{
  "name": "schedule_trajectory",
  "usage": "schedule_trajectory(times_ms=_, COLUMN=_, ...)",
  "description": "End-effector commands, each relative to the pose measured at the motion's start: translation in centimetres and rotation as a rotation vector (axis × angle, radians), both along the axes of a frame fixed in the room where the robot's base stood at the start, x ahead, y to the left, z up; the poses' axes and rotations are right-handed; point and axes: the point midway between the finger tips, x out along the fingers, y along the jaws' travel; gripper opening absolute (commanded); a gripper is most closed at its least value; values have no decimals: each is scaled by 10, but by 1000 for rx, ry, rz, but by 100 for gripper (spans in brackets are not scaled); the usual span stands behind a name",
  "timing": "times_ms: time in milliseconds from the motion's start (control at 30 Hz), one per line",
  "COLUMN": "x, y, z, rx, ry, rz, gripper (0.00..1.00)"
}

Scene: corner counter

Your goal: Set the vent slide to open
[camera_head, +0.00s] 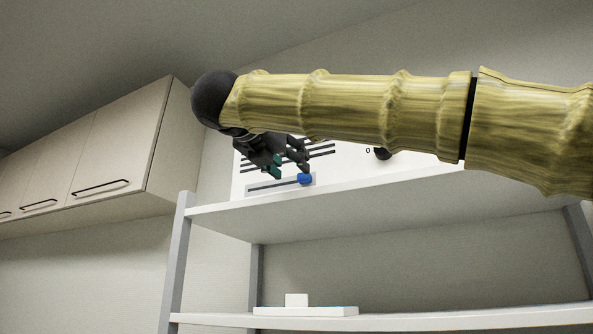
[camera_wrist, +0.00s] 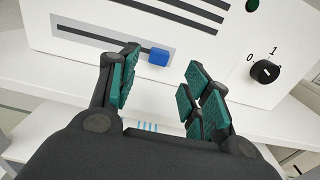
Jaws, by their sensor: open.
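The vent slide is a blue knob (camera_head: 305,179) at the right end of a dark slot in a grey plate (camera_head: 262,188), low on the front of a white panel box on the upper shelf. In the wrist view the blue knob (camera_wrist: 158,57) is at the right end of the slot (camera_wrist: 95,38). My gripper (camera_head: 290,172) is open and empty, in front of the panel. In the wrist view its green-padded fingers (camera_wrist: 160,82) stand apart, with the knob beyond and between them, nearer the left finger. I cannot tell that either finger touches it.
A black rotary dial (camera_wrist: 265,71) marked 0 and 1 sits right of the slide, with a green round button (camera_wrist: 252,5) above. Dark vent slits (camera_wrist: 180,12) lie above the slot. The shelf edge (camera_head: 330,197) runs below the panel. Wall cabinets (camera_head: 110,150) hang at left.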

Motion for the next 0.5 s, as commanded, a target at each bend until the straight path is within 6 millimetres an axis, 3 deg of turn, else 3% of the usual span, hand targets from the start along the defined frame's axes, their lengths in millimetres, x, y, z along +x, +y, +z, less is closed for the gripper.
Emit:
schedule_trajectory(times_ms=200, x=-33, y=14, z=0, rx=0, ry=-1, rz=0, gripper=48)
schedule_trajectory(times_ms=500, x=-52, y=21, z=-1, rx=0, ry=1, rz=0, gripper=48)
